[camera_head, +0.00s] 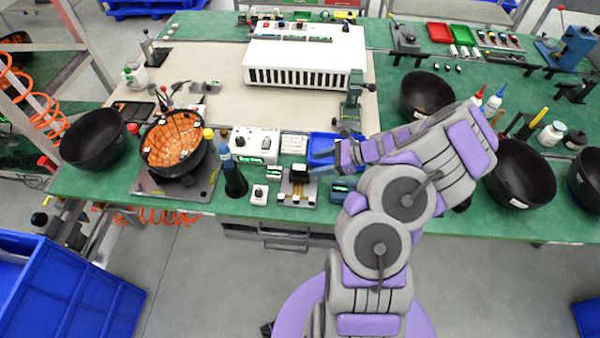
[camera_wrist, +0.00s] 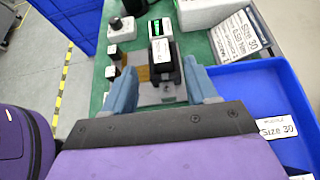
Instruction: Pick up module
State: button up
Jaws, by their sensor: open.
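A small black block (camera_wrist: 164,66) with a pale label, possibly the module, sits upright in a metal fixture (camera_wrist: 150,92) in the wrist view. In the head view the fixture (camera_head: 297,190) stands near the bench's front edge, with the dark block (camera_head: 298,171) on it. My gripper (camera_wrist: 160,72) is open, with its blue-grey fingers on either side of the block in the wrist picture. I cannot tell whether they touch it or how far above they are. In the head view my gripper (camera_head: 342,156) reaches left over the blue tray's right side.
The blue tray (camera_head: 322,142) lies behind the fixture, and white control boxes (camera_head: 255,145) stand to its left. A small white switch box (camera_head: 260,194) is beside the fixture. Black bowls (camera_head: 521,172) stand to the right. A large white slotted unit (camera_head: 303,58) is at the back.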

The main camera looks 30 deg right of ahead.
aim_at(301, 167)
jog(key=shift+b+x, duration=1.1)
jog(key=shift+x, duration=1.85)
jog(key=shift+w+d, duration=0.1)
jog(key=c, duration=1.1)
jog(key=shift+o, duration=0.2)
jog(key=shift+r, duration=0.1)
